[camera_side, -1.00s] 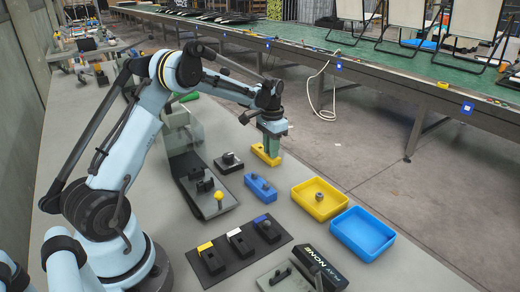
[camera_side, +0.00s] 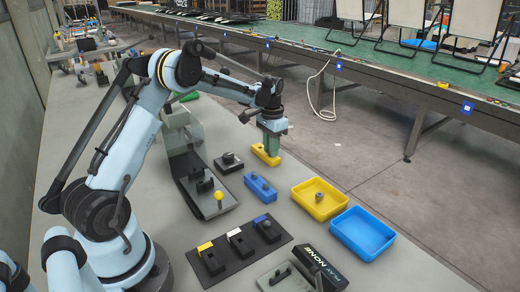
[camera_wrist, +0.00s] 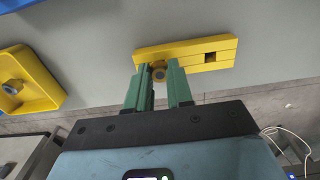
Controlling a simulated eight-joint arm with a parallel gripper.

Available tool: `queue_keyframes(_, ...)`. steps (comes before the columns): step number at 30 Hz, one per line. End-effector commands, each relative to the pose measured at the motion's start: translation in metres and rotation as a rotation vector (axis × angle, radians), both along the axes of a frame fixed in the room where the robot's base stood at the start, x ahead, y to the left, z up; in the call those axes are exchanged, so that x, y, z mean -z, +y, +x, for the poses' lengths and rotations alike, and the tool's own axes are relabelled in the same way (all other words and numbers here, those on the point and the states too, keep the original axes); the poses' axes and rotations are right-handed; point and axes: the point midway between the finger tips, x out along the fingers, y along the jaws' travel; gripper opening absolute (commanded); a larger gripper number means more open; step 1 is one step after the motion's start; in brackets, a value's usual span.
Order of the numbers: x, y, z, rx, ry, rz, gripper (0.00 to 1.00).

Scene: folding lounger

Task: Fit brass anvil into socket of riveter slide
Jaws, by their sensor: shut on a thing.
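My gripper (camera_wrist: 160,75) points down at the yellow block (camera_wrist: 190,53), which also shows in the side view (camera_side: 264,155). Its two green fingers are shut on a small round brass anvil (camera_wrist: 159,73). The anvil is at one end of the yellow block; I cannot tell whether it still sits in it. The riveter (camera_side: 205,190), a dark base with a grey upright and a yellow ball knob, stands left of the gripper in the side view. Its slide's socket is too small to make out.
A blue block (camera_side: 260,188) and a small dark block (camera_side: 229,162) stand nearby. A yellow tray (camera_side: 301,197) holds a small round part; a blue tray (camera_side: 362,233) is empty. A black mat (camera_side: 225,277) carries several dark blocks in front. The bench edge lies beyond the yellow block.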

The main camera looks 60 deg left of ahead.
Motion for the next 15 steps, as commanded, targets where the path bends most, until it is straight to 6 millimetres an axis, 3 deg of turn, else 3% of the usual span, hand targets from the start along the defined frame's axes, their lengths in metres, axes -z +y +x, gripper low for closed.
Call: queue_keyframes(15,-0.018,0.000,0.000,0.000,0.000,0.000,0.00)
